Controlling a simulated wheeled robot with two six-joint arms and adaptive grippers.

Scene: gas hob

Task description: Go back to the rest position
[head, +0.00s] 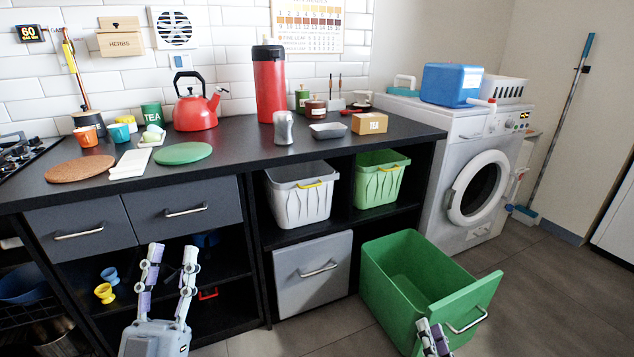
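My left gripper (172,252) is at the lower left, in front of the dark open shelf under the counter. Its two fingers point up and stand apart, with nothing between them. My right gripper (431,325) is at the bottom edge, in front of the green drawer (408,318). Only its finger ends show, close together, and I cannot tell whether they are open. The green drawer is pulled out, and the inside I can see looks empty. Its handle (467,321) is to the right of my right gripper, apart from it in the picture.
The counter (240,147) carries a red kettle (195,107), a red flask (269,85), cups and boards. A grey drawer (313,275) beside the green one is shut. A washing machine (467,170) stands at the right. Floor is clear at the lower right.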

